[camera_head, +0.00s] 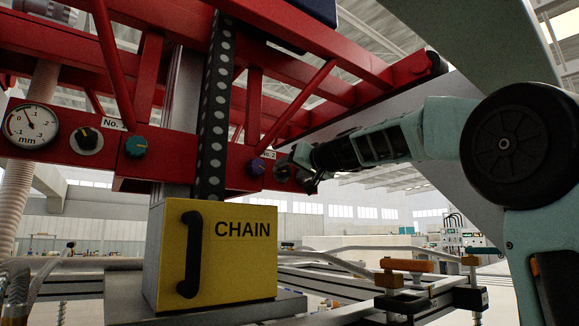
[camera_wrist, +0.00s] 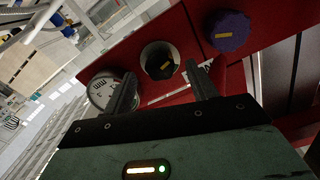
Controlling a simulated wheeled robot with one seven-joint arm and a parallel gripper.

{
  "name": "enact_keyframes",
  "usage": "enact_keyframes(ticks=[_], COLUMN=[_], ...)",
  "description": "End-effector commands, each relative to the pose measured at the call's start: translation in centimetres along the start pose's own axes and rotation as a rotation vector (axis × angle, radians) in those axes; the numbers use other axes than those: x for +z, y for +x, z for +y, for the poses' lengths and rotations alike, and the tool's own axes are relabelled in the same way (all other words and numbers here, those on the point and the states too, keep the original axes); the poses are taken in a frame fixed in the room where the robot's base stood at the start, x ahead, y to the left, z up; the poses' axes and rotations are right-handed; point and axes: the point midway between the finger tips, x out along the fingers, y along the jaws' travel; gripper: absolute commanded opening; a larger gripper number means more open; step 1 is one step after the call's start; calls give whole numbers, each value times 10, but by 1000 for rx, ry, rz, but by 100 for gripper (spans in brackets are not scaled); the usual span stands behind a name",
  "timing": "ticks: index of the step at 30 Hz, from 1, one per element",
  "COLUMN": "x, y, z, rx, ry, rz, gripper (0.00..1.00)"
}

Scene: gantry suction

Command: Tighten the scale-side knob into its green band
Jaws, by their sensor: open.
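In the wrist view a black knob (camera_wrist: 160,66) with a yellow mark sits on a pale round disc beside a dial scale (camera_wrist: 104,90). A purple knob (camera_wrist: 228,31) is on its other side; it also shows in the head view (camera_head: 256,167). My gripper (camera_wrist: 160,73) is open, its two fingertips apart in the picture on either side of the black knob. I cannot tell whether they touch it. In the head view my gripper (camera_head: 288,172) is just right of the purple knob, and this black knob and scale do not show. No green band can be made out.
A second dial (camera_head: 30,126), a black knob (camera_head: 86,140) and a teal knob (camera_head: 136,147) are at the left of the red beam (camera_head: 190,152). A yellow CHAIN box (camera_head: 240,265) stands below. Red struts (camera_head: 295,105) cross above my gripper.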

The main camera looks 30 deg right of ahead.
Motion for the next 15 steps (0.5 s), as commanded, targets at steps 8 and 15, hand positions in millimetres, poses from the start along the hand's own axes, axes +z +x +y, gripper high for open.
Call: enact_keyframes(ticks=[8, 15], x=[0, 0], y=[18, 18], z=[0, 0], rx=[0, 0], ry=[-1, -1], rz=[0, 1], gripper=[57, 55])
